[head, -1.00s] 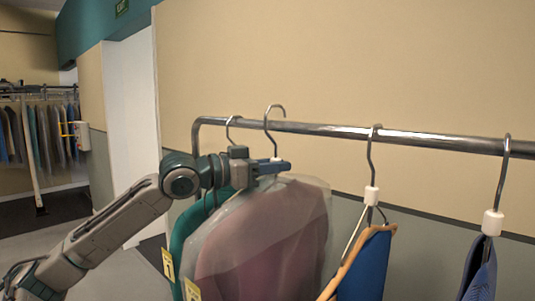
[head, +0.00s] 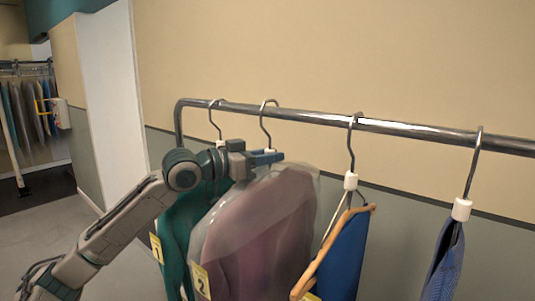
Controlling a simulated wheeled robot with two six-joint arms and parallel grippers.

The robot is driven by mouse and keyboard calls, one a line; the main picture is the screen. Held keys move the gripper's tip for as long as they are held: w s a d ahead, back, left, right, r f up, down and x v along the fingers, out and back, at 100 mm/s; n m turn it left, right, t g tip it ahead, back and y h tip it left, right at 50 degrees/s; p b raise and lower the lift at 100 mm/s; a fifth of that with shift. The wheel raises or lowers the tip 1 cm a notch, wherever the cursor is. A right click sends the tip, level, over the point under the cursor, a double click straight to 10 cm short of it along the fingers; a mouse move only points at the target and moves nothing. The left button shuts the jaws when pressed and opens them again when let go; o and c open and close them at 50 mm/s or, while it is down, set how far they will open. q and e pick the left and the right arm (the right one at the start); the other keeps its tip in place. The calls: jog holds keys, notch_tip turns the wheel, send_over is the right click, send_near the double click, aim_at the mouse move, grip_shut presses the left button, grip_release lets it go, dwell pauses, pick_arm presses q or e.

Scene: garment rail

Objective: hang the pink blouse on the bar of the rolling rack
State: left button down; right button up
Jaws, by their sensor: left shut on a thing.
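The pink blouse (head: 262,225) hangs upright in a clear cover with a yellow "2" tag, in the middle of the head view. My left gripper (head: 268,157) is shut on the neck of its hanger, just under the hook (head: 265,125). The hook's curved top is at the bar (head: 310,115) of the rolling rack and shows slightly above it. I cannot tell whether the bar carries its weight. The gripper hides the hanger's neck. My right gripper is not in view.
A green garment (head: 180,225) with a "1" tag hangs close on the left. A blue garment (head: 348,255) on a wooden hanger and another blue garment (head: 445,265) hang to the right, with bar gaps between them. Another rack of clothes (head: 30,115) stands far left.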

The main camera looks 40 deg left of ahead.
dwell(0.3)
pick_arm(q)
jog(key=c, duration=1.2)
grip_release()
jog(key=shift+o, duration=0.2)
jog(key=shift+f, duration=0.1)
